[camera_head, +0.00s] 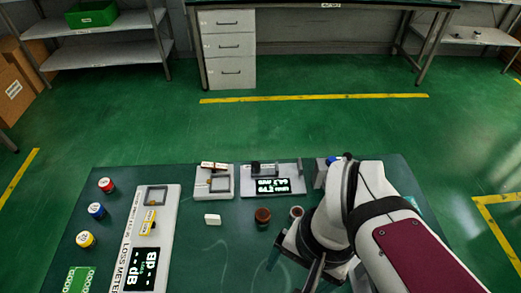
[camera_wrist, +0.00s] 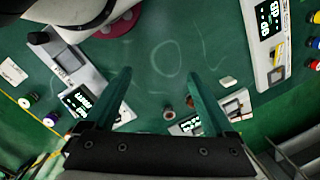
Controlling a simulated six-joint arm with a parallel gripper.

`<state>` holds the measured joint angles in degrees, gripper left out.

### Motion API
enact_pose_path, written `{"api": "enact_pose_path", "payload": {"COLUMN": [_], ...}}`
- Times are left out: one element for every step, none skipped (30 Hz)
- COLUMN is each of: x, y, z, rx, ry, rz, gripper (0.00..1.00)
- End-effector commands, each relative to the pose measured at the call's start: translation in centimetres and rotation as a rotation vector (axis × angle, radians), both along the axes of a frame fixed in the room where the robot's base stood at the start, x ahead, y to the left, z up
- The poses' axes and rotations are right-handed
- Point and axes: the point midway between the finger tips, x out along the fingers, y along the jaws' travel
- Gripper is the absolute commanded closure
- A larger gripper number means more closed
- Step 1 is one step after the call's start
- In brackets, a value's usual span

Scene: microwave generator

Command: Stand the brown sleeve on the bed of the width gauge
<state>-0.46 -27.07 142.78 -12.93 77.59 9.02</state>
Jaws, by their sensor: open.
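The brown sleeve (camera_head: 263,215) stands on the green table, in front of the instrument I take for the width gauge (camera_head: 245,191). That gauge has a grey bed, a dark block and a lit display. In the wrist view the sleeve (camera_wrist: 190,102) is small and close beside the right finger, with the gauge's display (camera_wrist: 187,126) below it. In the head view my arm hides part of the table.
A loss meter (camera_head: 130,262) lies at the left, near red, blue and yellow spools (camera_head: 96,210). A white block (camera_head: 212,219) and a white framed device (camera_head: 213,190) lie left of the gauge. Another instrument with a display (camera_wrist: 80,100) shows left in the wrist view.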

Motion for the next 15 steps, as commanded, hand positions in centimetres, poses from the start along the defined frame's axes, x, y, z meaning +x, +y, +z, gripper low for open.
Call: {"api": "enact_pose_path", "payload": {"x": [2.5, 4.6, 7.6, 9.8, 11.9, 14.5, 16.3, 17.8, 19.6, 20.6, 21.4, 22.1, 22.5, 22.7, 22.8], "y": [0.0, 0.1, 0.3, 0.6, 0.9, 1.4, 1.8, 2.2, 2.6, 2.9, 3.2, 3.5, 3.6, 3.6, 3.7], "z": [0.2, 0.3, 0.1, -0.3, -0.8, -1.7, -2.4, -3.2, -4.2, -4.8, -5.4, -5.9, -6.1, -6.3, -6.3], "rx": [-0.019, -0.035, -0.059, -0.075, -0.089, -0.104, -0.115, -0.124, -0.131, -0.135, -0.137, -0.139, -0.14, -0.14, -0.139], "ry": [0.022, 0.035, 0.047, 0.054, 0.059, 0.063, 0.062, 0.063, 0.061, 0.06, 0.059, 0.057, 0.055, 0.055, 0.054], "rz": [-0.096, -0.186, -0.314, -0.411, -0.507, -0.627, -0.71, -0.784, -0.87, -0.922, -0.964, -1.007, -1.029, -1.043, -1.051], "gripper": [0.11, 0.11, 0.11, 0.11, 0.11, 0.11, 0.11, 0.11, 0.11, 0.11, 0.11, 0.11, 0.11, 0.11, 0.11]}}
